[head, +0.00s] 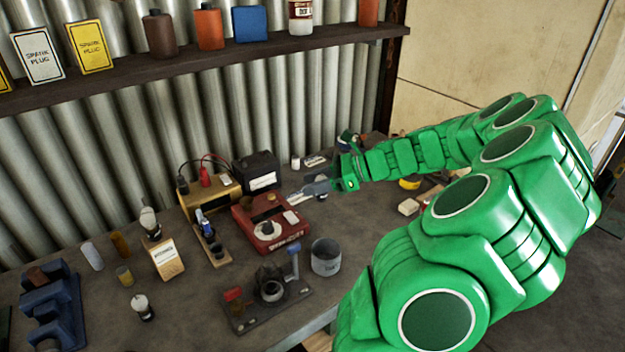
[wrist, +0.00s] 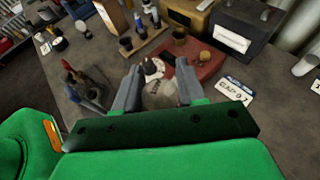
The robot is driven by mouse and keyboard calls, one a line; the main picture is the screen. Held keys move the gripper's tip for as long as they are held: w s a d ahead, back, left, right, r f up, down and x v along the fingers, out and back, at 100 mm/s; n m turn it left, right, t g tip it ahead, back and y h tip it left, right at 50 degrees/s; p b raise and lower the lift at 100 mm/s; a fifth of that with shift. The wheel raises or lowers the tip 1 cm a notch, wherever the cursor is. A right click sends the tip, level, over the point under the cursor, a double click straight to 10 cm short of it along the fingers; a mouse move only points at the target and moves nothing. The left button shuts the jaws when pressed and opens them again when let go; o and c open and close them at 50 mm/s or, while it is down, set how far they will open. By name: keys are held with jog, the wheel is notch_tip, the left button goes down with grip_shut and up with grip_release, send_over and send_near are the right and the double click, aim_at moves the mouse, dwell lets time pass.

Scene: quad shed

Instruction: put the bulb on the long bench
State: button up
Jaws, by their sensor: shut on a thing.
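My gripper (head: 312,188) reaches in from the right over the long bench (head: 200,312), near the red tray-like device. In the wrist view my gripper (wrist: 157,92) has its two grey fingers on either side of a rounded, pale glassy bulb (wrist: 159,96), and it is shut on it. The bulb appears held above the bench top (wrist: 235,112); the exact gap cannot be told. In the head view the held bulb cannot be made out clearly. Two other bulb-like things, one by the upright box (head: 148,217) and one nearer the front (head: 142,306), stand on the bench.
The red device (head: 262,240), a black battery (head: 262,183), a yellow-brown box (head: 205,196), a grey can (head: 325,262) and a dark fixture (head: 262,312) crowd the bench. A blue block (head: 62,300) is at left. Bare bench shows at front left. A shelf (head: 200,58) runs above.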

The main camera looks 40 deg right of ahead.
jog(key=shift+s+a+r, duration=0.2)
jog(key=shift+s+r, duration=0.05)
jog(key=shift+s, duration=0.2)
jog(key=shift+s+a+r, duration=0.2)
jog(key=shift+s, duration=0.25)
